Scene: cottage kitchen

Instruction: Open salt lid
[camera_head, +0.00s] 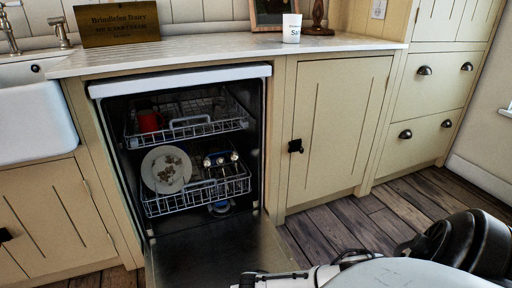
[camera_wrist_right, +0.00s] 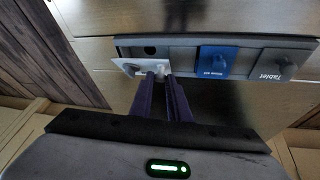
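The white salt lid (camera_wrist_right: 130,66) is in the right wrist view, at the left end of a grey dispenser strip on the dishwasher door. A dark round hole (camera_wrist_right: 150,51) shows just above it, so the lid does not cover the hole. My right gripper (camera_wrist_right: 160,76) has its two dark purple fingers close together on the lid's white knob. The fingers hide part of the knob. The head view shows the lowered door (camera_head: 220,258), but its dispenser strip and my right fingers are hidden there. My left gripper is not in view.
A blue rinse aid lid (camera_wrist_right: 217,60) and a grey tablet lid (camera_wrist_right: 272,64) sit beside the salt lid. The dishwasher's racks (camera_head: 195,190) hold a plate (camera_head: 166,170) and a red mug (camera_head: 149,122). A white salt container (camera_head: 292,29) stands on the counter.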

